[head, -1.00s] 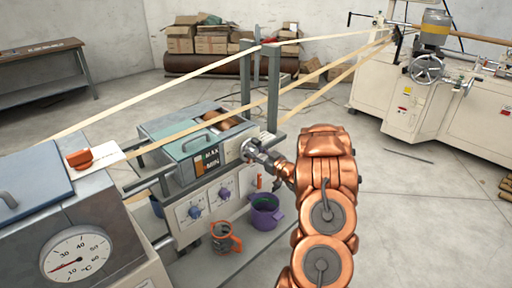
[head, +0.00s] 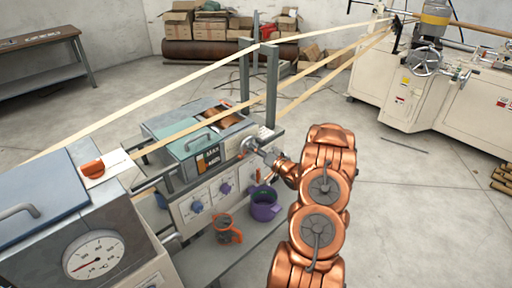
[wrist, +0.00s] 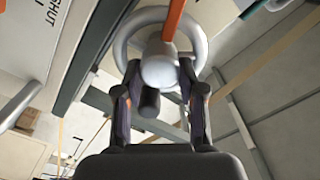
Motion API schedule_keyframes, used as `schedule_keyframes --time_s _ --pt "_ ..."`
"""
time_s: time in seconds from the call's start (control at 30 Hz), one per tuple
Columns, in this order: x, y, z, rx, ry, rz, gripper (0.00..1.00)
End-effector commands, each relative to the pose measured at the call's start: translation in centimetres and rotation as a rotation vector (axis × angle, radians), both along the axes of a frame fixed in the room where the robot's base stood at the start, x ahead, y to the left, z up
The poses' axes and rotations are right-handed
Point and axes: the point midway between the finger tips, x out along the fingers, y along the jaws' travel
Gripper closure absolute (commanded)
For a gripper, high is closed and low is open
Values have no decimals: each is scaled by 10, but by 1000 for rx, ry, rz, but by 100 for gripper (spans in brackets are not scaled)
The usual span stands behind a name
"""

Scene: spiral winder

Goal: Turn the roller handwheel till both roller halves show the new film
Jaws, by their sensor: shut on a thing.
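The pale roller handwheel (head: 249,146) sits on the right end of the box with the teal lid (head: 186,140). In the wrist view its light rim (wrist: 122,42) and round hub (wrist: 160,70) fill the top centre. My gripper (wrist: 160,82) has one finger on each side of the hub and is shut on the handwheel; it also shows in the head view (head: 266,155). A dark, short cylinder (wrist: 150,102) lies between the fingers. A brown-orange roller (head: 222,121) shows in the box opening, partly covered by a strip; I cannot tell its two halves' film apart.
Pale strips (head: 190,78) run diagonally above the box, past grey posts (head: 271,85). A dial gauge (head: 93,255) is at front left.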

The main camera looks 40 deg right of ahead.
Motion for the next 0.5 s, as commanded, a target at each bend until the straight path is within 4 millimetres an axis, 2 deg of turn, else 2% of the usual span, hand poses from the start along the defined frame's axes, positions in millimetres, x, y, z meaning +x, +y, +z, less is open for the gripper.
schedule_keyframes --time_s 0.2,0.5 --pt "-1 0 -2 152 1 -1 95" --pt "-1 1 -4 265 -1 1 95"
